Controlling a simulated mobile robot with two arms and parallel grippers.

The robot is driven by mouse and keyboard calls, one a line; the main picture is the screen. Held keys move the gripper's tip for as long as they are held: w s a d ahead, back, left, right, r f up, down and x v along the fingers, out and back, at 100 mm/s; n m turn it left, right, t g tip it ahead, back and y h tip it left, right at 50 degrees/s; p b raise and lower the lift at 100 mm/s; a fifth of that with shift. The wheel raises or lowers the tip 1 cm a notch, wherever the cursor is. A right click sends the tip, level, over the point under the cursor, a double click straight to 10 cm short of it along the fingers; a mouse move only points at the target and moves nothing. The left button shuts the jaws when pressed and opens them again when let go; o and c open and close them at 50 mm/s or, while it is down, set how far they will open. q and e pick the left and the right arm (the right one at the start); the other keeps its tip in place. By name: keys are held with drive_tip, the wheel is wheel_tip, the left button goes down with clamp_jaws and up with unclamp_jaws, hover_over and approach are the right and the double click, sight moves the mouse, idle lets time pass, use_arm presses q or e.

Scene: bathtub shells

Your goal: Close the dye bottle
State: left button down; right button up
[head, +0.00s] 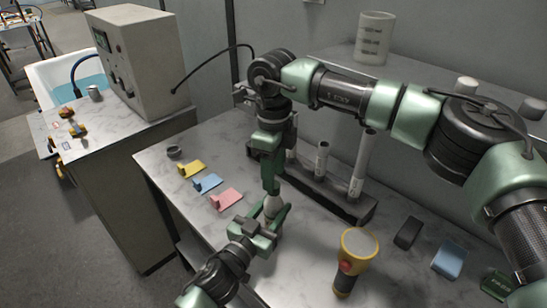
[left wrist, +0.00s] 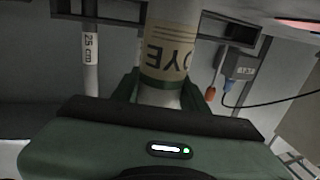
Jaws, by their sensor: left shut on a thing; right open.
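The dye bottle (head: 273,206) is a pale bottle standing above the marble-topped table. My left gripper (head: 264,222) is shut around its lower part. In the left wrist view the bottle (left wrist: 172,45) fills the middle between the green fingers, with a tan label reading "DYE" upside down. My right gripper (head: 270,185) points down directly over the bottle's top and is open. Its fingers and arm hide the bottle's mouth, so I cannot tell whether a cap is there.
A dark rack (head: 325,190) with tubes stands behind the bottle. A yellow torch (head: 357,243) is at the front right. Yellow, blue and pink tags (head: 226,198) and a small dark round piece (head: 174,152) lie left. A grey box machine (head: 145,60) stands on the other counter.

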drive_tip(key=shift+f, duration=1.55)
clamp_jaws()
drive_tip(key=shift+o, duration=0.7)
unclamp_jaws()
wheel_tip(320, 180, up, 12)
